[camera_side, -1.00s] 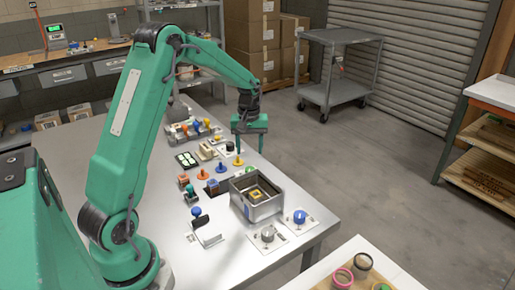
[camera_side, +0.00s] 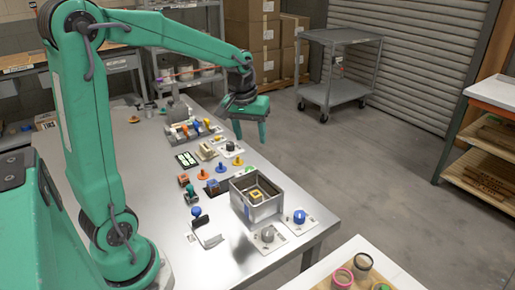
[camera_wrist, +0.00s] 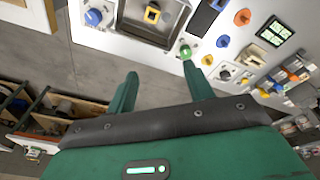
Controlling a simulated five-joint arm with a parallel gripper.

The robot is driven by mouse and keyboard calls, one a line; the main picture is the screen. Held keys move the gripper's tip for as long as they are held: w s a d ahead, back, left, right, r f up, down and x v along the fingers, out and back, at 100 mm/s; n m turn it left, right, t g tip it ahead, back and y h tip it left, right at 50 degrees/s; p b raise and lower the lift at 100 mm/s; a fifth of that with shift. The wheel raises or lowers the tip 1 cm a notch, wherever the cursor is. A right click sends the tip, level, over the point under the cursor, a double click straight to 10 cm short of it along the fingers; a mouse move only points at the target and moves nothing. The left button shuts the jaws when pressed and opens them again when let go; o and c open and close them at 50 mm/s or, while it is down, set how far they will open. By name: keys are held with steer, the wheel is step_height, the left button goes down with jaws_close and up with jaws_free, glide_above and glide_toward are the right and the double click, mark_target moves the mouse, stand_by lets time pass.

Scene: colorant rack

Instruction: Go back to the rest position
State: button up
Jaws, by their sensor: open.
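My gripper (camera_side: 250,128) is green and hangs in the air near the table's right edge in the side view, beyond the yellow knob. Its two fingers are apart with nothing between them. In the wrist view my gripper (camera_wrist: 163,88) is also open and empty. The colorant rack (camera_side: 186,132), with several coloured pieces in it, stands on the table to the left of my gripper. A yellow knob (camera_side: 238,161) and a dark knob (camera_side: 230,147) sit on the table below it.
A metal bin (camera_side: 262,208) holding a yellow square piece stands at the table's front, with a blue knob (camera_side: 299,216) beside it. Orange and blue knobs stand behind the bin. A grey cart (camera_side: 340,75) is on the floor beyond.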

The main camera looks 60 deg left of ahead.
steer(key=s+d+r+m+t, duration=0.3)
steer(key=s+d+m, duration=0.4)
steer(key=s, duration=0.9)
steer(key=d+r, duration=0.1)
steer(key=d, duration=0.2)
steer(key=shift+d+h, duration=0.2)
steer(key=shift+h, duration=0.1)
